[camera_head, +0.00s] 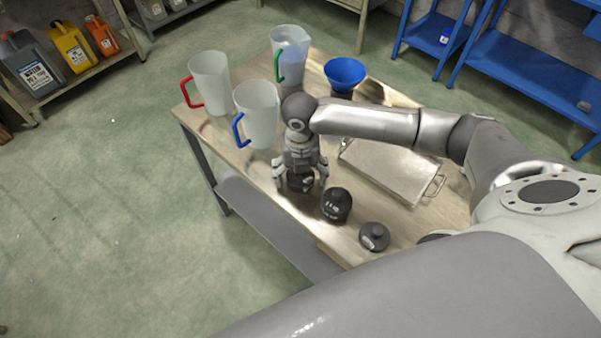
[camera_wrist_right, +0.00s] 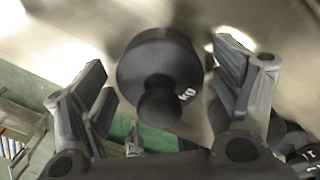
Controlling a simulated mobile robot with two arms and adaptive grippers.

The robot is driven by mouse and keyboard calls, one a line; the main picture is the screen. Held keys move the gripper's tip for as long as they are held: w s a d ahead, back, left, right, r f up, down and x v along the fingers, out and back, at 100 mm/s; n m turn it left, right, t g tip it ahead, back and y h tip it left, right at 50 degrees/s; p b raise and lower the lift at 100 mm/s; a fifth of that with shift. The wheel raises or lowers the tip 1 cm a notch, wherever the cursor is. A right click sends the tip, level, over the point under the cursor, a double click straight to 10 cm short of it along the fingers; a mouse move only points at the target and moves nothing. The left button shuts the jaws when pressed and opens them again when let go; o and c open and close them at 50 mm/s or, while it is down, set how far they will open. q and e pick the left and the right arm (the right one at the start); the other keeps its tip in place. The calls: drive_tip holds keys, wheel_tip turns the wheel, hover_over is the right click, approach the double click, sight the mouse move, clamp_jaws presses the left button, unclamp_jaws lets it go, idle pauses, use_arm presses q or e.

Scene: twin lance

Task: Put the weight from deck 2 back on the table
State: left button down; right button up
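My right gripper (camera_head: 301,178) points down over the table (camera_head: 255,172) near its front edge. Its fingers are apart around a black weight (camera_head: 300,184), which seems to stand on the table. In the right wrist view the weight (camera_wrist_right: 155,70) is between the open fingers (camera_wrist_right: 165,95), with a gap on each side. A larger black weight (camera_head: 336,205) and a smaller flat one (camera_head: 374,237) stand on the table to the right. I cannot tell which thing is deck 2. My left gripper is not in view.
Clear jugs with red (camera_head: 210,82), blue (camera_head: 257,115) and green (camera_head: 289,55) handles stand at the table's left and back. A blue funnel-like bowl (camera_head: 345,72) stands behind my arm. A metal tray (camera_head: 390,172) lies on the right. Blue shelves (camera_head: 520,85) stand beyond.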

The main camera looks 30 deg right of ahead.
wheel_tip(320, 180, up, 12)
drive_tip(key=shift+r, duration=0.15)
idle(0.5)
drive_tip(key=shift+s, duration=0.1)
idle(0.4)
